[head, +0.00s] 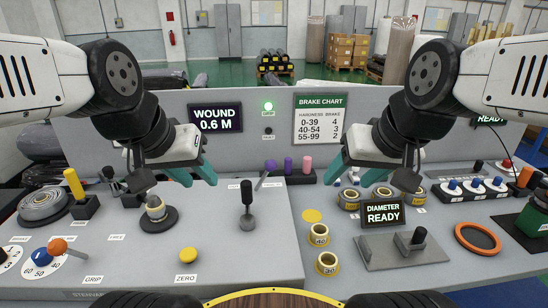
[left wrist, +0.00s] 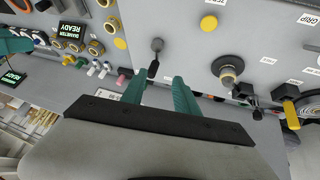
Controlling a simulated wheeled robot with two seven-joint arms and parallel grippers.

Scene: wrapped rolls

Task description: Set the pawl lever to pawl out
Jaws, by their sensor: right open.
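A lever with a black grip (head: 247,193) stands upright on the grey console, right of the middle. Its label is not legible, so I cannot tell for sure that it is the pawl lever. In the left wrist view this lever (left wrist: 154,66) shows just beyond the gap between my left fingertips, apart from them. My left gripper (head: 197,178) is open and empty, above the console and left of the lever. Its two teal fingers (left wrist: 160,86) are spread in the left wrist view. My right gripper (head: 345,170) is open and empty above the console's right part.
A round knob on a black base (head: 156,212), a yellow lever (head: 75,186) and a small black lever (head: 110,176) are further left. A yellow button (head: 188,255) is in front. Yellow-ringed rolls (head: 319,236) lie to the right.

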